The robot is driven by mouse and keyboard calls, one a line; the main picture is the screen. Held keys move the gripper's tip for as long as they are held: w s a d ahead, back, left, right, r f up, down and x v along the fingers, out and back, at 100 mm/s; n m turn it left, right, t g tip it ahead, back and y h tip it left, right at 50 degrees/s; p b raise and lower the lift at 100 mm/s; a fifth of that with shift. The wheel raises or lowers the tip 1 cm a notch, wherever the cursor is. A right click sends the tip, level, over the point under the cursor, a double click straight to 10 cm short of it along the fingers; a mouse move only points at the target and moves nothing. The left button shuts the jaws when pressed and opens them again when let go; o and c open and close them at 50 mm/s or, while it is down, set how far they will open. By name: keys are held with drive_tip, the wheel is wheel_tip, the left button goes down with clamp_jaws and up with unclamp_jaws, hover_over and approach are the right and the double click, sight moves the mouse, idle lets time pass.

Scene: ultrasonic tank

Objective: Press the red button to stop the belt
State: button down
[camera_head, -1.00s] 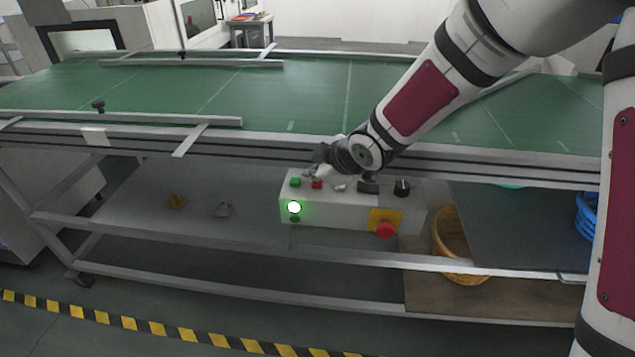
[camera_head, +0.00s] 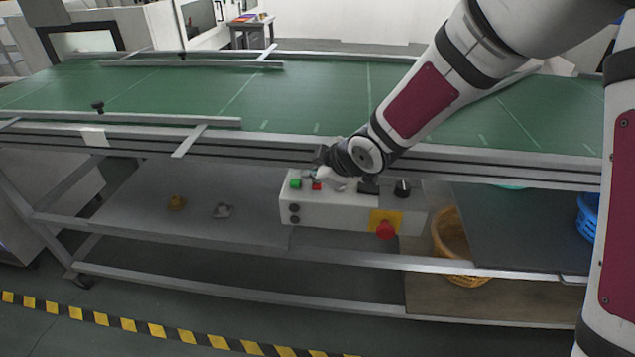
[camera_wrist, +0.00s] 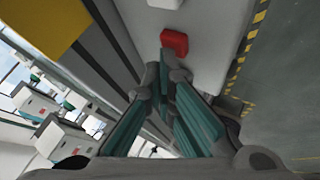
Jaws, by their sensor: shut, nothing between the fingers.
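The pale control box (camera_head: 340,212) hangs under the front edge of the conveyor. A small red button (camera_head: 317,186) sits on its top face, right of a green button (camera_head: 295,183). The red button also shows in the wrist view (camera_wrist: 174,43), just beyond my fingertips. My gripper (camera_head: 312,176) is shut and empty, pointing at the red button; its tips are at or very near it, and I cannot tell whether they touch. The round lamp (camera_head: 294,208) on the box's front is dark. The green belt (camera_head: 300,100) carries no items in view.
A larger red mushroom button (camera_head: 386,230) on a yellow plate and a black knob (camera_head: 402,188) are on the box's right. Conveyor rails (camera_head: 240,145) run close behind my gripper. A wicker basket (camera_head: 455,240) and blue basket (camera_head: 588,215) stand below.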

sight(315, 186)
drive_tip(key=shift+r+p, duration=0.7)
drive_tip(key=shift+r, duration=0.05)
wheel_tip(315, 186, up, 5)
drive_tip(key=p, duration=0.5)
idle(0.7)
